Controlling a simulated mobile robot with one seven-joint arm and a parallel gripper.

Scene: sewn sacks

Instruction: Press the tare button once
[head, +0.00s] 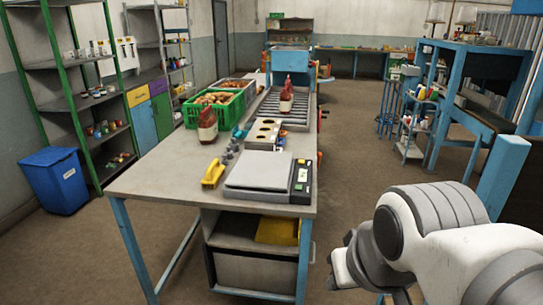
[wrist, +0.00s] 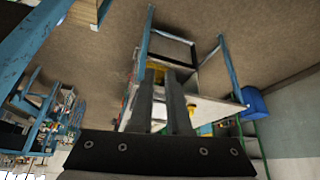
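A flat scale with a light grey plate (head: 259,171) lies near the front right of the workbench. A dark control panel (head: 301,182) with small light and coloured marks runs along its right side. The marks are too small to read, so I cannot tell which is the tare button. My gripper (wrist: 162,80) shows in the wrist view as two dark fingers with a gap between them and nothing held. In the head view my arm is at the lower right, with its end right of the bench, apart from the scale.
The workbench (head: 150,180) also carries a yellow tool (head: 213,173), a red-labelled sack (head: 207,125), a box with round holes (head: 264,134) and a green crate (head: 206,110). A roller conveyor (head: 268,108) with another sack (head: 286,98) runs behind. Floor right of the bench is clear.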

